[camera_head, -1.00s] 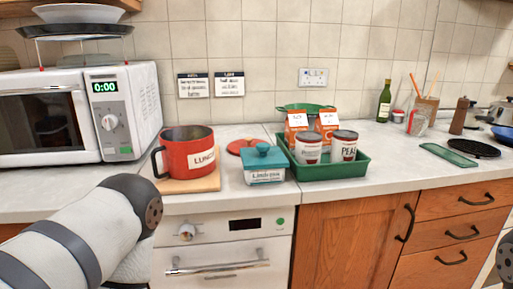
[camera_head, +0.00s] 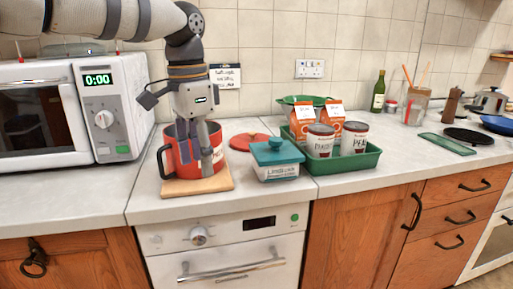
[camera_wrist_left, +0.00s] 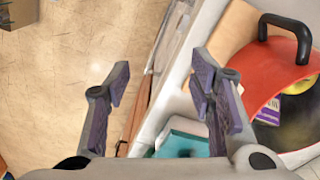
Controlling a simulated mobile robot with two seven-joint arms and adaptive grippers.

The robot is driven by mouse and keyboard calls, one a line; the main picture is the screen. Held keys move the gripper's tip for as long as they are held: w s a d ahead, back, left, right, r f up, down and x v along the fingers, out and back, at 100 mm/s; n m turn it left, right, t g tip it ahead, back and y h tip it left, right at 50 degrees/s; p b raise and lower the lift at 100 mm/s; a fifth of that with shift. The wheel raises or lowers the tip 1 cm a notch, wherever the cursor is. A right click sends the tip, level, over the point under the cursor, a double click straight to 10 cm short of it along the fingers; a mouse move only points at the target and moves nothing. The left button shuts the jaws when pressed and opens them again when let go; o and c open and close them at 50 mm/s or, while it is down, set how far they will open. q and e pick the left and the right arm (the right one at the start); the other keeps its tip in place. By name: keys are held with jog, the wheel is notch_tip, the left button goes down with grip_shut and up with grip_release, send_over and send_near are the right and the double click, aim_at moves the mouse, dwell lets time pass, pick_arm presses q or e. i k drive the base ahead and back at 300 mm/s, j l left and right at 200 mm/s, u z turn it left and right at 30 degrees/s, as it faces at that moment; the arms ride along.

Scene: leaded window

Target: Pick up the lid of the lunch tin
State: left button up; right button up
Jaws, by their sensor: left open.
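My left gripper (camera_head: 198,162) points down, open and empty, in front of the red pot and left of the tin. In the left wrist view, the gripper (camera_wrist_left: 160,82) is open above the counter's front edge, and a teal part of the tin (camera_wrist_left: 182,144) shows low between the fingers, partly hidden by the right one. My right gripper is out of view.
The pot stands on a wooden board (camera_head: 205,186). A red round lid (camera_head: 243,141) lies behind the tin. A green tray (camera_head: 345,163) with cans and cartons stands close on the right; a microwave (camera_head: 70,110) is at the left. Counter in front of the tin is clear.

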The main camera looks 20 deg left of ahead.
aim_at(239, 142)
jog(key=i, duration=1.25)
